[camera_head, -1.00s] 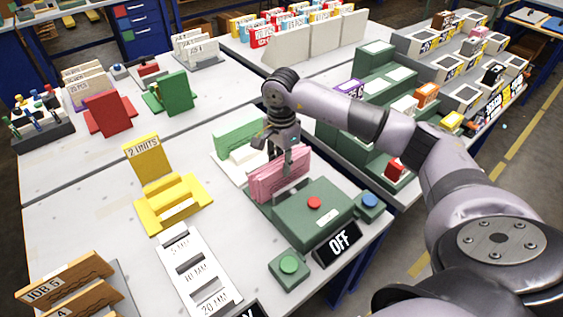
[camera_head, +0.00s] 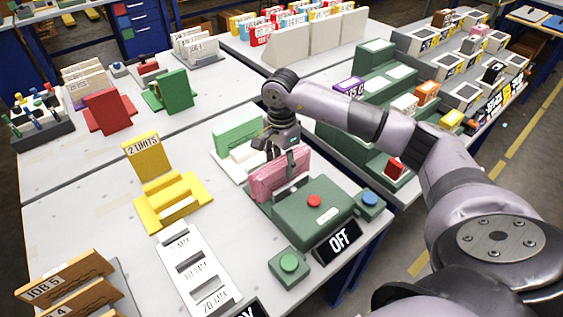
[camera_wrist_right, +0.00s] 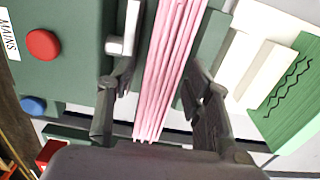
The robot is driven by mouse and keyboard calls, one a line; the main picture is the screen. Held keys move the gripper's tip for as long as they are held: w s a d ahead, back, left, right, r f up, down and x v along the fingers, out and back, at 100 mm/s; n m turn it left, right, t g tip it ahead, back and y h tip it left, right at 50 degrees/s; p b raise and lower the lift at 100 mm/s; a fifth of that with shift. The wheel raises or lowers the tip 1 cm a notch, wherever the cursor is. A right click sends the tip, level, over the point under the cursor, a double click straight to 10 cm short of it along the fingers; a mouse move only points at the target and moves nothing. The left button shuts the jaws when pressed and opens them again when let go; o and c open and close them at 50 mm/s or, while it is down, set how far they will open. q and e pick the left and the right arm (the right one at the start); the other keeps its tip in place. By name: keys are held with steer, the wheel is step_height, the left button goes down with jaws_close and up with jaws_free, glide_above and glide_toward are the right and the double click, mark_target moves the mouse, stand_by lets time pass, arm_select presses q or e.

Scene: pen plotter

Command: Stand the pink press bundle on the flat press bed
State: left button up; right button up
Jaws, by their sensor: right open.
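The pink press bundle (camera_head: 270,186) is a stack of several thin pink sheets standing on edge at the left side of the green press (camera_head: 310,215). Its underside is hidden, so I cannot tell exactly how it meets the flat press bed (camera_head: 254,205). My right gripper (camera_head: 290,168) is over the bundle, pointing down. In the right wrist view the pink sheets (camera_wrist_right: 172,70) run between its two open fingers (camera_wrist_right: 160,80), with a visible gap on the right side. My left gripper is not in view.
A red button (camera_head: 314,201) is on the press, with a blue button (camera_head: 369,200) and a green button (camera_head: 289,263) beside it. An OFF sign (camera_head: 339,240) stands in front. A green-and-white holder (camera_head: 238,140) is close behind the bundle; a yellow stand (camera_head: 173,200) is left.

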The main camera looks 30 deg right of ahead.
steer(key=shift+r, duration=0.2)
steer(key=shift+w+r, duration=0.1)
steer(key=shift+r, duration=0.3)
step_height(320, 180, up, 11)
steer(key=b, duration=0.1)
steer(key=shift+b, duration=0.35)
steer(key=shift+r, duration=0.1)
